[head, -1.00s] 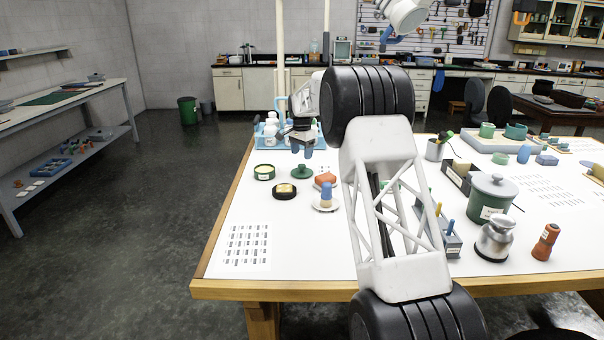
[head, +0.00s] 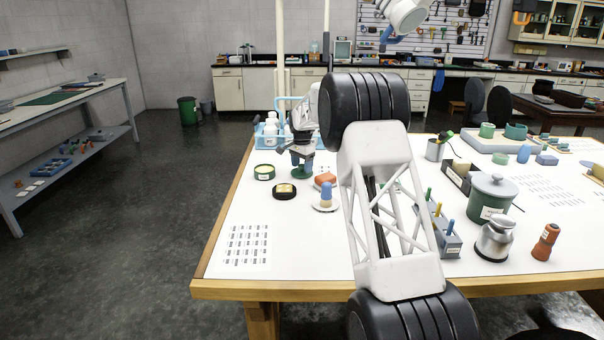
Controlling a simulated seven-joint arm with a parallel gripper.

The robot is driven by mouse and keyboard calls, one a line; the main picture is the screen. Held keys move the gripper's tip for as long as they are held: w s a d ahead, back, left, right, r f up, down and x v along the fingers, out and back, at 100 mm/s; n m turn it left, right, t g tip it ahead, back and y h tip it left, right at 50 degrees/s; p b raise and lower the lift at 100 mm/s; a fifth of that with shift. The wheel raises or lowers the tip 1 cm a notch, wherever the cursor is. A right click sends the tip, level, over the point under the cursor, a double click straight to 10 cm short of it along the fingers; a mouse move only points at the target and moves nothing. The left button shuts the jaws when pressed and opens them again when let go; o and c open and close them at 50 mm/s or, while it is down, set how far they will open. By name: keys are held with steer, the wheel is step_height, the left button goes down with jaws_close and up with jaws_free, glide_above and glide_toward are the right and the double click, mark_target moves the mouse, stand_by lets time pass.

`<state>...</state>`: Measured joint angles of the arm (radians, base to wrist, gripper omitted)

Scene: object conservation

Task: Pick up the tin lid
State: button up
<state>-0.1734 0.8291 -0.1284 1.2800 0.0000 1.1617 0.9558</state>
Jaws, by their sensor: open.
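The tin lid (head: 301,174) is a round dark green disc lying on the white table top in the head view. Its upper middle is hidden behind my gripper. My gripper (head: 302,166) is open and points down right over the lid, its blue-grey fingertips at the lid's middle. I cannot tell whether the fingers touch it. A round green tin (head: 264,173) with a pale label stands just left of the lid.
A black round dish (head: 284,192) with pale contents lies in front of the lid. An orange-red block (head: 325,180) and a blue peg-like piece (head: 326,195) on a white saucer are close on the right. A blue bottle carrier (head: 264,140) stands behind. The table's front left is clear apart from a printed sheet (head: 247,245).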

mark_target(302, 165)
steer(key=shift+f, duration=0.5)
steer(key=c, duration=1)
steer(key=shift+r, duration=0.1)
steer(key=shift+r, duration=4.95)
steer(key=s+a+n, duration=0.1)
steer(key=a+n, duration=0.5)
steer(key=a, duration=0.8)
steer(key=shift+s+a+f, duration=0.25)
steer(key=shift+s+a, duration=0.1)
steer(key=shift+a, duration=0.05)
